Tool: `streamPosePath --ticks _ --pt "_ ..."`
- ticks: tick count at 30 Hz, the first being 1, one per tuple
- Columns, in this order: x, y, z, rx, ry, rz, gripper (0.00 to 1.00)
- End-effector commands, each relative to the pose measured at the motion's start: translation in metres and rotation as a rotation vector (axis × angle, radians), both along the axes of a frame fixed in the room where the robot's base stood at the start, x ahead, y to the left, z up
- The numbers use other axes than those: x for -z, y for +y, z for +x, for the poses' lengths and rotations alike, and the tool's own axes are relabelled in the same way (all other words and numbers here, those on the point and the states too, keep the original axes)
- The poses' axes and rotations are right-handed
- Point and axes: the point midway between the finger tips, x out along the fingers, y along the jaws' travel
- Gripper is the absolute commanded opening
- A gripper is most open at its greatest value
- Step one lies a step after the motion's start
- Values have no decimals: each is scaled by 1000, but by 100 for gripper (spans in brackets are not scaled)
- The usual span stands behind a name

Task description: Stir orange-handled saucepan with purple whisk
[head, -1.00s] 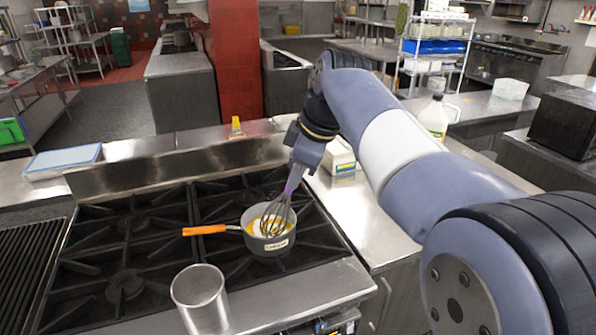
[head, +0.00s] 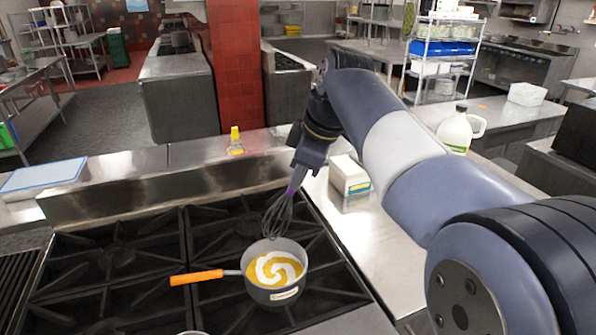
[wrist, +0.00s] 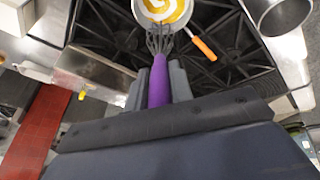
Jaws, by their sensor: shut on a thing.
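The orange-handled saucepan (head: 275,292) sits on the stove grate with its orange handle (head: 196,277) pointing left. Inside it is an orange-yellow liquid with a white swirl. My gripper (head: 300,165) is shut on the purple handle of the whisk (head: 278,216). The whisk hangs tilted, its wire head just behind the pan's far rim in the head view; it looks out of the liquid. In the wrist view the purple handle (wrist: 158,85) is between my gripper's fingers (wrist: 158,88), and the wires reach toward the saucepan (wrist: 148,20).
The black stove grates (head: 115,270) surround the pan. A metal pot (wrist: 278,12) stands near the stove's front edge. A white carton (head: 349,181) and a white jug (head: 455,132) stand on the counter at right. A small yellow item (head: 235,138) is behind the stove.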

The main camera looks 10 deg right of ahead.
Motion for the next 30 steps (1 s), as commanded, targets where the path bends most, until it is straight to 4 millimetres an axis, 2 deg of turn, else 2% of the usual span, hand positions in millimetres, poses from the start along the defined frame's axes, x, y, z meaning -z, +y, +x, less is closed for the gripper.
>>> streamPosePath --ticks 1,17,30 --pt "8 -2 -2 1 -1 0 0" --pt "54 -19 -22 3 -1 0 0" --pt "92 -7 -8 0 0 0 0"
